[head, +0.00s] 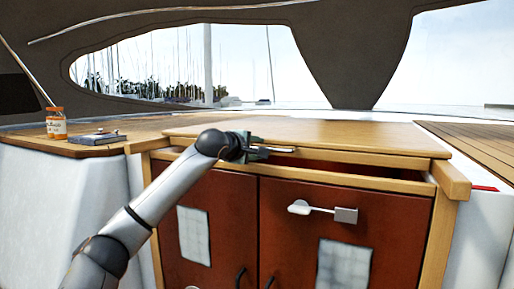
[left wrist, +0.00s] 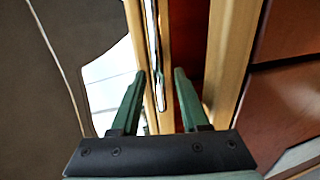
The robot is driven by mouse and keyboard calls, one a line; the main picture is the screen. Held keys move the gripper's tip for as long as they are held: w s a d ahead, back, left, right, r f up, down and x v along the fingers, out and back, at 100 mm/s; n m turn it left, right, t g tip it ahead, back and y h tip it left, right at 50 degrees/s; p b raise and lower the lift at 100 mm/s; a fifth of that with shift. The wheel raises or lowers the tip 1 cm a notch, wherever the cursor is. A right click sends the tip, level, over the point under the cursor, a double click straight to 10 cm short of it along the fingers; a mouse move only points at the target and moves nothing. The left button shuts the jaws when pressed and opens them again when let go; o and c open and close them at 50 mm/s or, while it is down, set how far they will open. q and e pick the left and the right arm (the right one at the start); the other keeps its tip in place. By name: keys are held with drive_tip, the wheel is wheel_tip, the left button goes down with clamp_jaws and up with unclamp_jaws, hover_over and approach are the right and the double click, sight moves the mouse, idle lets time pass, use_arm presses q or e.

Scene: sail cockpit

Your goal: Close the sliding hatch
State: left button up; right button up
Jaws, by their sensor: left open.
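The sliding hatch (head: 310,131) is a flat wooden board on top of the red-fronted cabinet in the head view. A dark gap (head: 340,164) shows between its front edge and the wooden rail below. My left gripper (head: 266,151) is open at the hatch's front edge, left of its middle. A slim metal bar, likely the hatch handle (left wrist: 154,50), runs along the hatch edge in the left wrist view. Its near end lies between my two green fingertips (left wrist: 160,78); I cannot tell if they touch it. My right gripper is not in view.
The cabinet has red doors (head: 215,205) with a white latch (head: 322,210) on the front. An orange jar (head: 56,124) and a grey metal box (head: 97,137) sit on the left wooden ledge. Wooden decking (head: 475,145) lies to the right. The hatch top is clear.

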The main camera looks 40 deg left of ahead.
use_arm(q)
drive_tip(key=shift+c, duration=0.3)
clamp_jaws()
idle(1.1)
